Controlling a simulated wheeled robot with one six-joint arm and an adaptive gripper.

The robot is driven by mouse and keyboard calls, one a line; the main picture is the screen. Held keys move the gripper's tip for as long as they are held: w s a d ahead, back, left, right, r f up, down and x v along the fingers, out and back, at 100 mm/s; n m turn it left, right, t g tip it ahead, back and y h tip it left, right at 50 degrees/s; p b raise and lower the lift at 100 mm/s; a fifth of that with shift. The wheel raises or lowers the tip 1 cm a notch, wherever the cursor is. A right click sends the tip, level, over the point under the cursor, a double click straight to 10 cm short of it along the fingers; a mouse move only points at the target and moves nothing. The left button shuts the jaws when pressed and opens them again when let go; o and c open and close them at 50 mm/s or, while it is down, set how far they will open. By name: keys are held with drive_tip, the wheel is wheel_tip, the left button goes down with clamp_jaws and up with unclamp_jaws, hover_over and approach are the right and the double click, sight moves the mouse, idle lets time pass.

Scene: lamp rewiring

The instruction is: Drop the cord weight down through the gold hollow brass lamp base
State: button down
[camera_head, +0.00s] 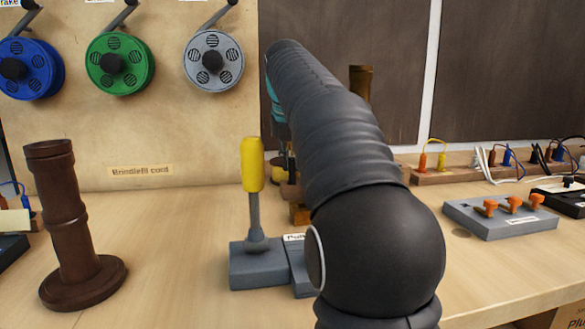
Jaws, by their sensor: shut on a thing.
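The gold hollow brass lamp base (360,83) stands at the back, right of the middle. Only its upper tube shows above my arm, and its foot is hidden. My arm reaches away from the camera and covers the middle of the view. Only a sliver of my gripper (281,140) shows at the arm's left edge, a teal part with dark parts below. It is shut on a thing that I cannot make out. I cannot see the cord weight as a separate object. How far the gripper is from the brass base is hidden.
A dark brown turned lamp base (72,230) stands at the left. A yellow-handled lever (253,165) rises from a grey block left of my arm. Blue, green and grey spools hang on the back board. A grey box with orange knobs (500,215) sits at the right.

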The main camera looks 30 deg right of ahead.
drive_tip(key=shift+f, duration=1.1)
drive_tip(key=shift+f, duration=0.2)
drive_tip(key=c, duration=1.2)
unclamp_jaws()
drive_tip(key=shift+o, duration=0.2)
drive_tip(key=v, duration=1.3)
drive_tip(key=shift+s+a+r, duration=0.2)
drive_tip(key=shift+r, duration=0.1)
